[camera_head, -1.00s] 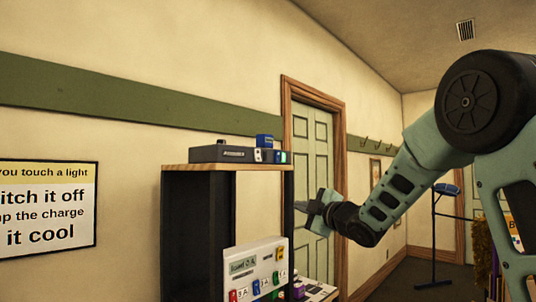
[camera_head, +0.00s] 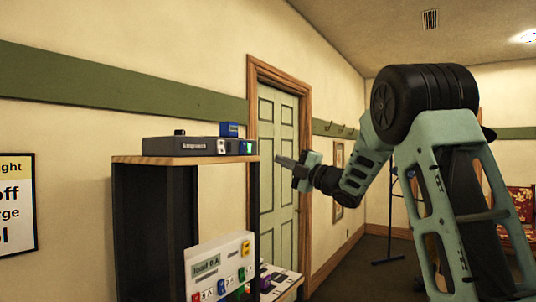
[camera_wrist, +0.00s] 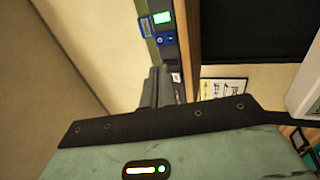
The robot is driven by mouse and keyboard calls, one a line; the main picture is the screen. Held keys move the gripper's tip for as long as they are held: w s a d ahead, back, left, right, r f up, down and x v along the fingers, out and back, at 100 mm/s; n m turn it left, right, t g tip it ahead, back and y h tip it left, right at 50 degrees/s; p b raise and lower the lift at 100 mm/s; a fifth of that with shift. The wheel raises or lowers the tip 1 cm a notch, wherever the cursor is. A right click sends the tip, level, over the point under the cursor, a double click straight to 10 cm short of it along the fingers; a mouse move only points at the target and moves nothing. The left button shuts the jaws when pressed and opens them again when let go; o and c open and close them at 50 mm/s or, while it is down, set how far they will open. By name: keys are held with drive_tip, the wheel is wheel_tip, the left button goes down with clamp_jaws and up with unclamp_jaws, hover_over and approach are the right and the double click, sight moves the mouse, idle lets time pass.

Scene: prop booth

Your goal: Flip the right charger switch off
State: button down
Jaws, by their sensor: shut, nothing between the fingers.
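A dark grey charger box (camera_head: 185,147) sits on top of the wooden-topped shelf. Its front has a pale switch (camera_head: 221,146) and, to the right, a blue part (camera_head: 235,146) beside a green-lit display (camera_head: 247,147). Which way any switch is set is too small to tell. My gripper (camera_head: 279,161) is shut and empty, to the right of the box at about shelf-top height, apart from it in the head view. In the wrist view my shut fingers (camera_wrist: 155,88) point toward the box front, where the green display (camera_wrist: 162,18) and a blue part (camera_wrist: 164,40) show.
The shelf top (camera_head: 140,158) has a wooden edge. A white panel (camera_head: 220,262) reading "load 0 A" with several coloured switches stands lower in the rack. A green door (camera_head: 279,150) is behind my gripper.

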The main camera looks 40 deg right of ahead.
drive_tip(key=p, duration=0.7)
approach(243, 143)
drive_tip(key=x, duration=0.5)
drive_tip(key=shift+d+r, duration=0.1)
drive_tip(key=shift+d, duration=0.1)
drive_tip(key=shift+f+p+x, duration=0.2)
drive_tip(key=shift+p+x, duration=0.25)
drive_tip(key=shift+x, duration=0.5)
drive_tip(key=shift+w, duration=0.1)
drive_tip(key=shift+w+a+r+g, duration=0.2)
drive_tip(key=shift+r+g, duration=0.2)
drive_tip(key=shift+r, duration=0.15)
drive_tip(key=shift+f, duration=0.1)
drive_tip(key=shift+s+f, duration=0.1)
